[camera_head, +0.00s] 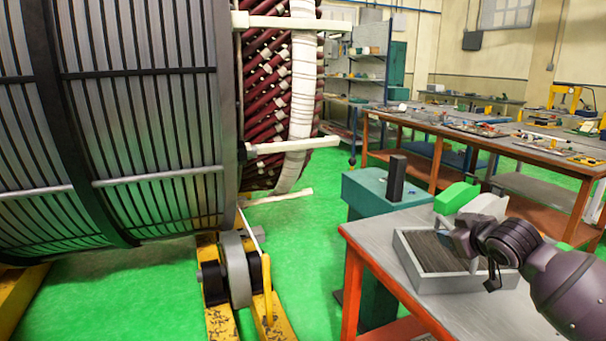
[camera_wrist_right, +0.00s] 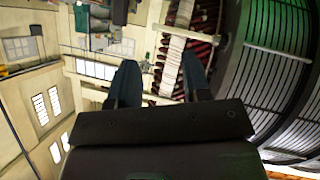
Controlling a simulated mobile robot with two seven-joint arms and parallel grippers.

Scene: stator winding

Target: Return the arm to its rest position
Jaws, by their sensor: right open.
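My right arm (camera_head: 565,285) comes in from the right in the head view. My right gripper (camera_head: 450,232) is above the tray on the red-legged table. In the right wrist view the two fingers of the right gripper (camera_wrist_right: 158,80) are apart with nothing between them. Beyond them the white-banded winding shows. My left gripper is not in view. The large stator (camera_head: 140,110) fills the left of the head view, with dark red coils (camera_head: 265,100) and white bars at its end.
A tray of dark strips (camera_head: 408,262) lies on the near table (camera_head: 480,315), with green and white blocks behind it. A teal cabinet (camera_head: 375,192) with a dark upright block stands beside it. Yellow roller supports (camera_head: 222,318) stand under the stator. Green floor (camera_head: 305,235) is clear between.

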